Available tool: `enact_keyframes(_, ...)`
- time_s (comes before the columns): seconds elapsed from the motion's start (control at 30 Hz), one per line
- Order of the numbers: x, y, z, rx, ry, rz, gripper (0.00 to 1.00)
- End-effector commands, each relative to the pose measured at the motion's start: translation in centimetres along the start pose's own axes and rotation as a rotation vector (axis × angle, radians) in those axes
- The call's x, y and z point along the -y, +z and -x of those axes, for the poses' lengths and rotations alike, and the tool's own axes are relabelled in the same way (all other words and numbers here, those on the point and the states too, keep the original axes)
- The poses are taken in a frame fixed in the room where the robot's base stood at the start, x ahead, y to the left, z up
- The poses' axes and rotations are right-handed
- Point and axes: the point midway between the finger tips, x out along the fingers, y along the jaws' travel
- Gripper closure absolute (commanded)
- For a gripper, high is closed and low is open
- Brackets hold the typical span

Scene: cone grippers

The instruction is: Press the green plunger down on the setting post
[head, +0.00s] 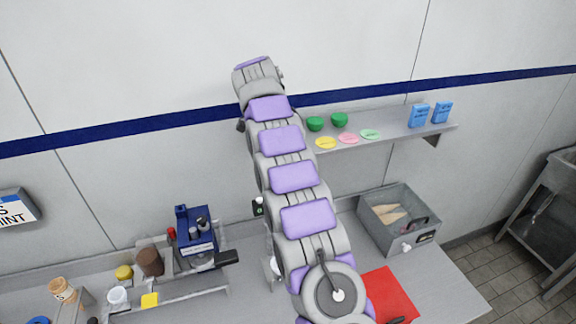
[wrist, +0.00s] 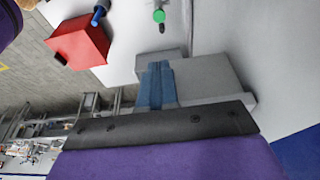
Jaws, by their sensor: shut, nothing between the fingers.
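In the wrist view, a small round green top (wrist: 159,15) with a dark part beside it shows at the upper edge; it looks like the green plunger. The setting post cannot be made out clearly. In the head view, a small dark thing with white and green marks (head: 258,207) stands on the counter just left of my arm; I cannot tell if it is the same thing. My gripper (wrist: 155,84) is shut and empty in the wrist view, apart from the green top. In the head view my raised arm hides its fingertips.
A blue machine (head: 196,231) stands left on the counter, with jars nearby. A grey bin (head: 371,229) holding tan cones and a red mat or box (head: 388,290) are at right. A wall shelf (head: 393,139) carries green bowls, coloured discs and blue boxes (head: 419,115).

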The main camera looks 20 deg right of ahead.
Motion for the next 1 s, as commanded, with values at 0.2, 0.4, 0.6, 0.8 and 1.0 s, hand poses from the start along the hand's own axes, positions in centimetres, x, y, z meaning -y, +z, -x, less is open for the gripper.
enact_keyframes(0.2, 0.0, 0.1, -3.2, 0.000, 0.002, -0.001, 1.00)
enact_keyframes(0.4, -0.1, 0.0, -5.4, 0.000, 0.006, 0.001, 1.00)
enact_keyframes(0.6, -0.2, 0.0, -7.3, 0.000, 0.006, 0.000, 1.00)
enact_keyframes(0.8, -0.1, 0.0, -9.9, 0.000, 0.005, 0.001, 1.00)
enact_keyframes(1.0, -0.2, 0.0, -13.4, 0.001, 0.005, 0.000, 1.00)
